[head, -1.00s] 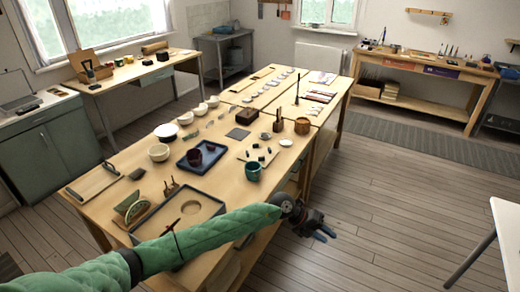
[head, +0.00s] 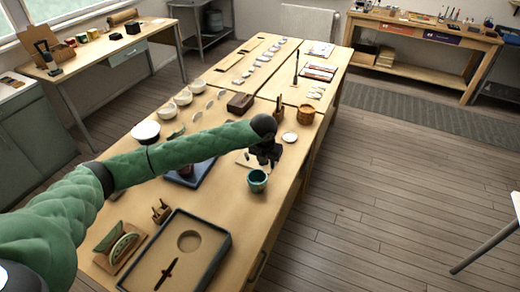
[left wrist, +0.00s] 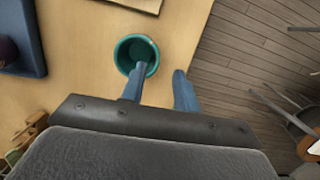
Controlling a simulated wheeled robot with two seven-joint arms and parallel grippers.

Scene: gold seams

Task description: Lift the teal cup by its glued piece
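The teal cup (head: 257,181) stands upright on the wooden table near its right edge. In the left wrist view I look down into the cup (left wrist: 136,47). My left gripper (head: 265,160) is just behind and above the cup in the head view. In the left wrist view its two blue fingers (left wrist: 159,70) are apart with nothing between them. One fingertip overlaps the cup's near rim in the picture; the other is to the right of the cup. I cannot tell whether they touch. The glued piece cannot be made out. My right gripper is not in view.
A dark blue tray (head: 204,180) holding a dark red cup is left of the cup, partly behind my arm. A sand tray (head: 222,262) lies at the front. A wooden pot (head: 306,114) and white dish (head: 290,137) stand behind. Open floor lies right of the table.

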